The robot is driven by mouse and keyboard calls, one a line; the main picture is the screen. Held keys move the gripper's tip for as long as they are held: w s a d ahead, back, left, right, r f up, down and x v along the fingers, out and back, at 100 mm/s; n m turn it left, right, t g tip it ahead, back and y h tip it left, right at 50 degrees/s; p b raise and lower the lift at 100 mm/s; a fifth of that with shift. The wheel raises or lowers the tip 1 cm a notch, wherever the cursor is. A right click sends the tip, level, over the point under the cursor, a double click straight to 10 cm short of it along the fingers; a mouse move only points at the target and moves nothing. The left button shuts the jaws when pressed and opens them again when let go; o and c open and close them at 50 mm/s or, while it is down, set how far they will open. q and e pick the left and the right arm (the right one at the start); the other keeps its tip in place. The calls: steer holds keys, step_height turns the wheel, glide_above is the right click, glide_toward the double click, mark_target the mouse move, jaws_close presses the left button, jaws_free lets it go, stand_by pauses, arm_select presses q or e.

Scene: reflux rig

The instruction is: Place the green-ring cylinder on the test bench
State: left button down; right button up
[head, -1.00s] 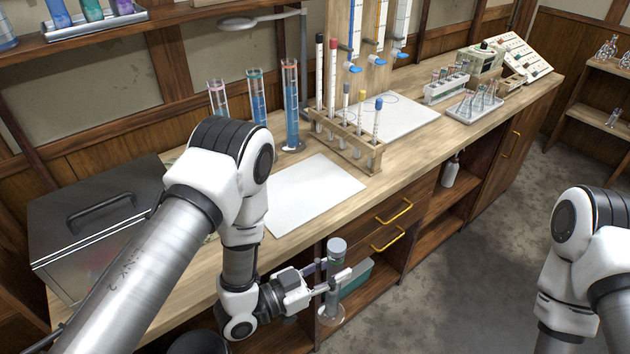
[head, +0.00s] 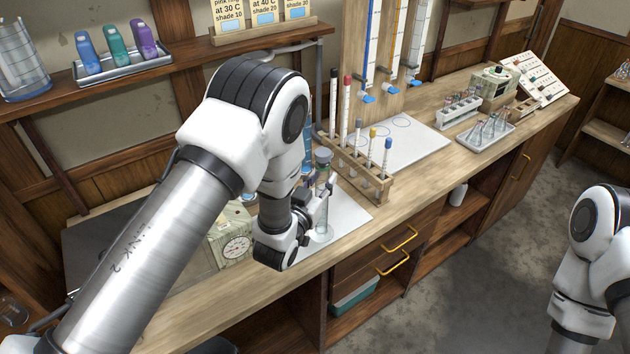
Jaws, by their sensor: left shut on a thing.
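My left gripper (head: 321,195) is shut on a clear glass cylinder (head: 323,222), which looks greenish near its top and has a grey cap-like top. The cylinder is upright. Its round base overlaps a white mat (head: 351,215) on the wooden test bench (head: 425,172); I cannot tell whether the base touches the mat. My left arm hides part of the bench and whatever stands behind it. My right arm shows at the right edge, but its gripper is out of view.
A wooden rack (head: 375,187) of capped tubes stands just right of the cylinder. A dial instrument (head: 236,246) is at the left, partly behind my arm. A tube tray (head: 485,134) stands farther right. Bare bench lies along the front edge.

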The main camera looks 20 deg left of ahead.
arm_select(q)
steer(key=w+a+f+b, duration=0.3)
steer(key=w+f, duration=0.1)
steer(key=w, duration=0.3)
steer(key=shift+a+f, duration=0.15)
steer(key=shift+a, duration=0.25)
steer(key=c, duration=0.8)
jaws_free()
steer(key=shift+c, duration=0.2)
steer(key=s+a+b, duration=0.1)
steer(key=s+b, duration=0.2)
steer(key=s, duration=0.9)
steer(key=shift+a, duration=0.3)
